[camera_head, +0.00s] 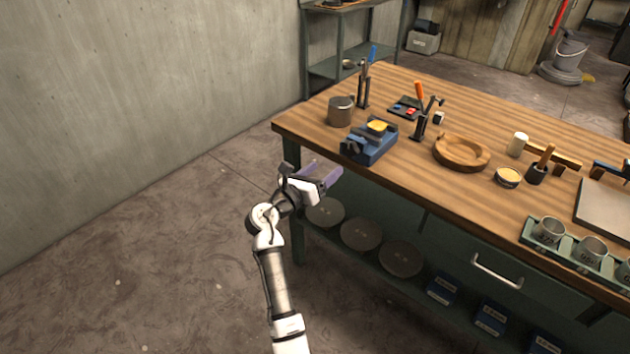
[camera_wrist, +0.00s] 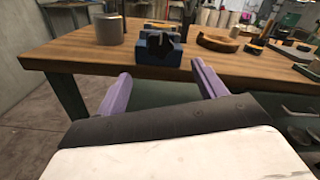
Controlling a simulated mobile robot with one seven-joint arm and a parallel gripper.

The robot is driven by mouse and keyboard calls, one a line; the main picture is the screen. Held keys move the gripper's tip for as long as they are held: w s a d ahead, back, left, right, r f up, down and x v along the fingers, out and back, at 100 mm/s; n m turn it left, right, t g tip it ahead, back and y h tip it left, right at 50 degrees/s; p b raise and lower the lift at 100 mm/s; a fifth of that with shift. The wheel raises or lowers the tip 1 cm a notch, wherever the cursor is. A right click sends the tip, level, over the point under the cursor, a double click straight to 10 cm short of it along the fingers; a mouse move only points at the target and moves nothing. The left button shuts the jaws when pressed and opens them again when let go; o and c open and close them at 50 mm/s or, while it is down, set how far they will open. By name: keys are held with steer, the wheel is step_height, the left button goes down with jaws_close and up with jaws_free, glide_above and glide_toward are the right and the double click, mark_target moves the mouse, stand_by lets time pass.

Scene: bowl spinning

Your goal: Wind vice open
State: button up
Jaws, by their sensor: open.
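The blue vice (camera_head: 368,145) stands on the bench top near its front left edge. Something yellow sits at the top of its jaws in the head view. It also shows in the wrist view (camera_wrist: 157,52), straight ahead beyond my fingers, with dark parts facing me. My gripper (camera_head: 322,176) is in front of the bench's left front edge, apart from the vice. Its two purple fingers are spread, with nothing between them; this shows in the wrist view too (camera_wrist: 160,84). I cannot make out the vice's handle clearly.
The wooden bench (camera_head: 300,122) has a grey metal pot (camera_head: 340,111) beside the vice. Upright tools (camera_head: 422,120) and a wooden ring-shaped bowl (camera_head: 461,153) stand to the right. Round discs (camera_head: 361,233) lie on the lower shelf. The floor to the left is clear.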

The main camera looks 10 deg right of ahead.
steer(key=v, duration=0.2)
steer(key=shift+s+a, duration=0.25)
stand_by(0.3)
